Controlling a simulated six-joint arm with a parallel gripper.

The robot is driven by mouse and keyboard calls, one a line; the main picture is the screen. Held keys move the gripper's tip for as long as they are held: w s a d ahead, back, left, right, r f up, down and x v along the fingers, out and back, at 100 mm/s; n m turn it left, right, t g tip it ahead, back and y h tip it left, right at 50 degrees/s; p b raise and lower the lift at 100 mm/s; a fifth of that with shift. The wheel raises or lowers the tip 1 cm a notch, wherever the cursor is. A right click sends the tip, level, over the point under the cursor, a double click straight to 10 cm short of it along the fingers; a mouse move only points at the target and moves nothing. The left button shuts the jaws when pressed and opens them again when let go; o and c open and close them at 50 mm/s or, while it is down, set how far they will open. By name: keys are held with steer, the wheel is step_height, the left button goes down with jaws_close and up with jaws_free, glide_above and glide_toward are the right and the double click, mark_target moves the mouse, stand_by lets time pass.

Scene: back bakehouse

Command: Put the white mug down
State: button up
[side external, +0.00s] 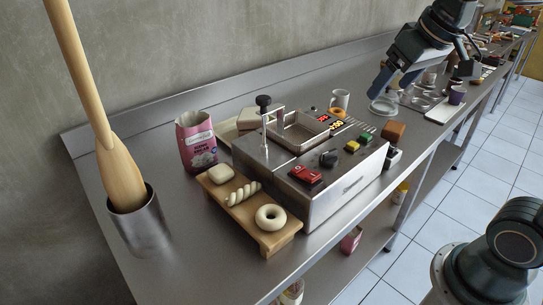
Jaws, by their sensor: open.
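The white mug (340,99) stands upright on the steel bench, just behind the machine's right rear corner. It is small in this view, and the machine may hide part of its base. My gripper (391,88) is to the right of the mug, apart from it, pointing down with its fingers spread. It holds nothing that I can see. A clear round dish (383,106) lies on the bench just below the fingers; I cannot tell whether they touch it.
A steel machine (345,195) with a red display and coloured buttons fills the middle. A wooden board (283,235) with dough pieces, a pink bag (196,141) and a steel canister (141,229) stand left.

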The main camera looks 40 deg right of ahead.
steer(key=s+a+f+n, duration=0.1)
steer(key=s+a+f, duration=0.1)
steer(key=s, duration=0.3)
steer(key=s+a+f, duration=0.2)
steer(key=s+f, duration=0.1)
steer(key=s, duration=0.2)
steer(key=shift+s+n+y, duration=0.35)
steer(key=shift+n+y, duration=0.05)
